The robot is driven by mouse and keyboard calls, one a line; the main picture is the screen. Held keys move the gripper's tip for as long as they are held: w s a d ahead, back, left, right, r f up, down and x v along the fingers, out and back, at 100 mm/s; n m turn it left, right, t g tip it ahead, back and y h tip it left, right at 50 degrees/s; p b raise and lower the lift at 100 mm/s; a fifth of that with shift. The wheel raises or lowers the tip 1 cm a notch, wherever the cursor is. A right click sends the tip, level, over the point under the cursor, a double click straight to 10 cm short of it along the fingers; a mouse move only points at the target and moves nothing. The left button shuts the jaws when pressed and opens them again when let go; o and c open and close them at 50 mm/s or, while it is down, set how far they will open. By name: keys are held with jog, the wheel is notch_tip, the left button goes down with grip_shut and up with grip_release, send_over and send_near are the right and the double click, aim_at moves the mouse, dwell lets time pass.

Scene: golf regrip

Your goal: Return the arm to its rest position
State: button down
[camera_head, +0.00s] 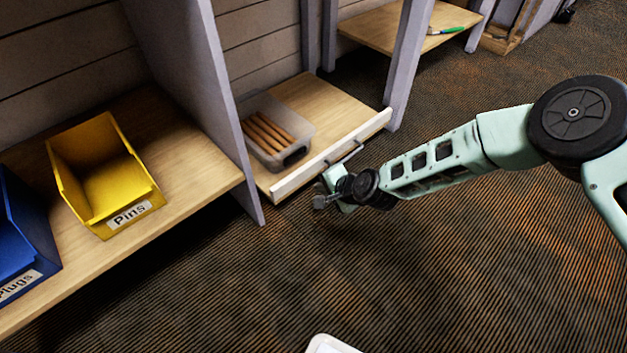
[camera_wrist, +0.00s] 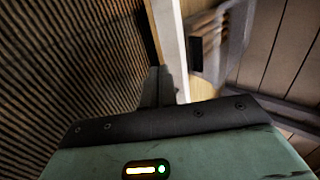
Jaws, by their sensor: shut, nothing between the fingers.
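My pale green arm reaches in from the right in the head view. My gripper (camera_head: 325,194) is at its end, in front of the handle side of an open wooden drawer (camera_head: 335,101). In the wrist view my gripper (camera_wrist: 158,84) points past the drawer's pale front edge (camera_wrist: 172,40), with the carpet on the left. The fingers are together with nothing seen between them. I cannot tell whether the gripper touches the drawer front.
A clear box of brown sticks (camera_head: 275,135) stands in the drawer. A yellow bin marked Pins (camera_head: 108,185) and a blue bin (camera_head: 18,240) stand on the left shelf. A green-handled tool (camera_head: 445,30) lies on a far shelf.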

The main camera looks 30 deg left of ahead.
jog(key=shift+p+v, duration=0.55)
jog(key=shift+v, duration=1.1)
